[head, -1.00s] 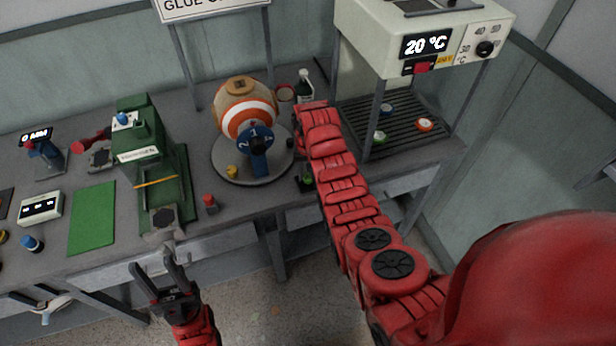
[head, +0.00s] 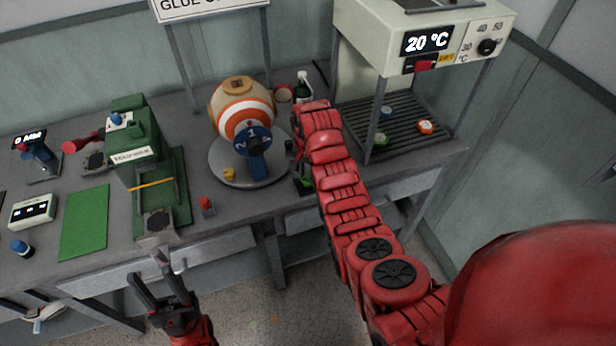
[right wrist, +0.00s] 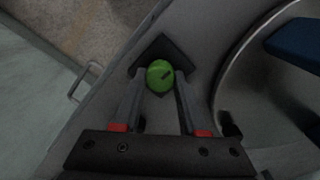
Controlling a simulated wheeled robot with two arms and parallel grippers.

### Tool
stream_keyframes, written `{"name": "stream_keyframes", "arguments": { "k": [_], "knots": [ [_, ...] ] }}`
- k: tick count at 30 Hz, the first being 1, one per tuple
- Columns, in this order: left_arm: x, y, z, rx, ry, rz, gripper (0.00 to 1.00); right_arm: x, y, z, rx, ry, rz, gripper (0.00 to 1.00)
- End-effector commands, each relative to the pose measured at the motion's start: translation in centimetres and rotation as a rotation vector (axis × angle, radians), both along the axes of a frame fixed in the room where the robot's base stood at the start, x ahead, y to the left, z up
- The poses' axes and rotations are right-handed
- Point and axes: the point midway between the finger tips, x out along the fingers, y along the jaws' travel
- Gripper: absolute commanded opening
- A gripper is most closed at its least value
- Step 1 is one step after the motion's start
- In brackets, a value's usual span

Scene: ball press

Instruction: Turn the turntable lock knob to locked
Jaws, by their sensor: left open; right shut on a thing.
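The round turntable (head: 222,172) carries an orange-and-white striped ball (head: 240,108) with a blue numbered piece (head: 252,140) at its front. A green knob with a dark mark (right wrist: 160,75) sits on a dark diamond-shaped base in the right wrist view, beside the turntable's curved rim. My right gripper (right wrist: 160,82) is shut on this knob, with a finger on each side. In the head view, my right arm partly hides this spot, and I cannot read the lock setting. My left gripper (head: 147,268) is open and empty in front of the bench.
A green press (head: 142,165) and a flat green mat (head: 84,222) stand left of the turntable. A red button (head: 206,204) is near the bench's front edge. A dark bottle (head: 304,88) and a heater box (head: 400,40) with a slatted rack (head: 392,140) are at right.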

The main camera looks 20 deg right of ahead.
Motion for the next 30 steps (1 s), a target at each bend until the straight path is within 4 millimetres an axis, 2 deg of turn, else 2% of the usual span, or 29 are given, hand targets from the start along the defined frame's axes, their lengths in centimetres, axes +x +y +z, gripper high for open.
{"name": "stream_keyframes", "arguments": {
  "k": [10,11,15,25,30],
  "knots": [
    [0.0,0.0,0.0,0.0,0.0,0.0,0.5,-0.1,0.0,-0.2,0.0,0.004,-0.001,0.0],
    [0.0,0.0,0.0,0.0,0.0,0.0,0.5,-0.1,0.0,-0.2,0.0,0.004,-0.001,0.45],
    [0.0,0.0,0.0,0.0,0.0,0.0,0.5,-0.1,0.0,-0.1,0.0,0.003,-0.001,0.7],
    [0.0,0.0,-0.1,0.0,0.0,0.0,0.5,0.0,0.0,0.1,0.0,0.0,-0.001,0.71],
    [0.0,0.0,-0.7,0.0,0.0,0.0,0.5,0.2,0.0,2.0,0.0,-0.005,-0.001,0.71]
  ]
}}
